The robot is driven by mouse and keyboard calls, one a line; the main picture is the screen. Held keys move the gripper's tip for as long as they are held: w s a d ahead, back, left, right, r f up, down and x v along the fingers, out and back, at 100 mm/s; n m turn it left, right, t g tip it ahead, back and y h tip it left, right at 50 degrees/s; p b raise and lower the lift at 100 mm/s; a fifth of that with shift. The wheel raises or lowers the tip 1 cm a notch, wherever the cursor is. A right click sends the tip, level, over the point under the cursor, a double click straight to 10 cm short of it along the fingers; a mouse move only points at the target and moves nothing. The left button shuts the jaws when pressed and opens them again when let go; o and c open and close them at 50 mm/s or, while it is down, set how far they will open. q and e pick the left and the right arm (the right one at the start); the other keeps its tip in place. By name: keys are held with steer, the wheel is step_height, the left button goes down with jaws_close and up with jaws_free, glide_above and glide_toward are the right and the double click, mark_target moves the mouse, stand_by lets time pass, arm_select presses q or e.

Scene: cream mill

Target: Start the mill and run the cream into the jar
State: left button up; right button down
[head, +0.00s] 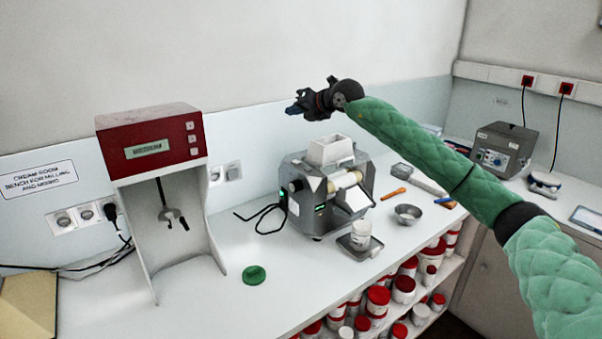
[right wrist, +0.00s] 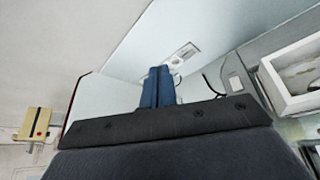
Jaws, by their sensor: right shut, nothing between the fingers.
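The grey mill (head: 300,212) stands mid-bench with a white hopper (head: 331,150) on top and pale rollers (head: 345,181). Small green lights show on its front and left side. The white jar (head: 361,231) stands upright on a small grey platform (head: 350,249) below the mill's sloping white apron (head: 357,200). My right gripper (head: 294,107) is raised above and behind the mill, touching nothing. Its blue fingers (right wrist: 158,87) are shut and empty. The right wrist view shows the hopper (right wrist: 300,98) at the right, with something whitish inside. My left gripper is out of view.
A red-headed mixer (head: 150,140) stands left; a green lid (head: 254,275) lies between it and the mill. A metal bowl (head: 407,214) and orange-handled tool (head: 393,194) lie right. A black cable loops left of the mill. Red-lidded tubs (head: 378,296) fill the shelf below.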

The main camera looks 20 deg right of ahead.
mark_target(308, 168)
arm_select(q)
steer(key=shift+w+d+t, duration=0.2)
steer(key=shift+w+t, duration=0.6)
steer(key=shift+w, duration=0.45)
arm_select(e)
steer(key=s+d+f+m+g+h, duration=0.2)
steer(key=d+f+m+g+h, duration=0.1)
steer(key=f, duration=0.3)
steer(key=shift+d+f+m+h, duration=0.2)
steer(key=shift+d+m+h, duration=0.1)
steer(key=shift+d+h, duration=0.4)
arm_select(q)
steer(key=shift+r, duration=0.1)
arm_select(e)
steer(key=shift+d, duration=0.15)
